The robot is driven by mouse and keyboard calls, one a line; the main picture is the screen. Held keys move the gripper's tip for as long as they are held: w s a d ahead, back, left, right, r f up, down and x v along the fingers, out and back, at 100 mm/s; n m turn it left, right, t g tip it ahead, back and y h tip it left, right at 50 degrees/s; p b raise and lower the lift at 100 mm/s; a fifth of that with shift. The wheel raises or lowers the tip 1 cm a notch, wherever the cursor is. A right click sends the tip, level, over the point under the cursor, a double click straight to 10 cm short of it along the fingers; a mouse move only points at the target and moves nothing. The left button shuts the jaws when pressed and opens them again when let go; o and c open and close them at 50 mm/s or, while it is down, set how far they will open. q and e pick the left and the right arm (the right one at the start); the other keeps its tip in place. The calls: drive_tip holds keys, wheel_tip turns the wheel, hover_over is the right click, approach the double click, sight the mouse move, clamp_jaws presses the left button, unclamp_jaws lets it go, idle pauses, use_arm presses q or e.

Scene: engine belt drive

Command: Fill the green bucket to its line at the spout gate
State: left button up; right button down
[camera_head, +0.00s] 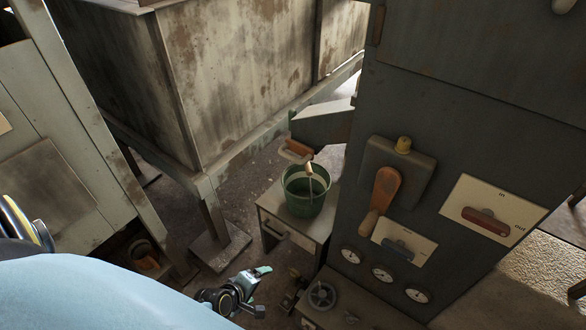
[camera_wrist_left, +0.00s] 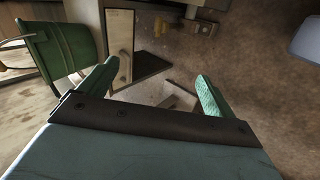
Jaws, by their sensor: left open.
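The green bucket (camera_head: 304,203) stands upright on a small stand (camera_head: 309,238), with a thin handle and pale grip across its mouth. Its inside is dark; I cannot make out a fill line or any level. The grey spout (camera_head: 321,127) juts from the machine above and behind the bucket, with a rust-orange piece (camera_head: 296,148) at its lip. My left gripper (camera_head: 262,291) is open and empty, low in front of the stand and apart from the bucket. In the left wrist view the gripper (camera_wrist_left: 154,82) has its fingers spread, and the bucket (camera_wrist_left: 70,42) shows at upper left.
The dark machine cabinet (camera_head: 440,110) at right carries an orange lever (camera_head: 385,187), a red-handled plate (camera_head: 493,207), a blue-handled plate (camera_head: 404,241) and several gauges. A handwheel (camera_head: 322,295) sits low in front. A large rusty hopper (camera_head: 240,75) stands behind. Floor shows left of the stand.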

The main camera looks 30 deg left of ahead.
use_arm(q)
drive_tip(key=w+a+r+n+t+b, duration=0.3)
drive_tip(key=w+r+n+t, duration=0.1)
drive_tip(key=w+r+n, duration=0.45)
drive_tip(key=n+t+b, duration=0.4)
drive_tip(key=n+t, duration=0.2)
drive_tip(key=n, duration=0.5)
approach(288, 158)
drive_tip(key=shift+m, duration=0.25)
drive_tip(key=w, duration=0.4)
drive_tip(key=shift+r+b, duration=0.1)
drive_tip(key=shift+b, duration=0.25)
drive_tip(key=shift+w+d+b, duration=0.15)
drive_tip(key=shift+w+b, duration=0.2)
drive_tip(key=shift+w, duration=1.35)
drive_tip(key=shift+w+d+b, duration=0.15)
drive_tip(key=shift+w+b, duration=0.15)
drive_tip(key=shift+w, duration=1.4)
use_arm(e)
drive_tip(key=w+a+r, duration=0.1)
drive_tip(key=w+r, duration=0.1)
drive_tip(key=r, duration=0.6)
drive_tip(key=w+a+r+t, duration=0.1)
drive_tip(key=w+r, duration=0.2)
drive_tip(key=r, duration=0.6)
drive_tip(key=shift+a, duration=0.15)
use_arm(q)
drive_tip(key=shift+c, duration=0.2)
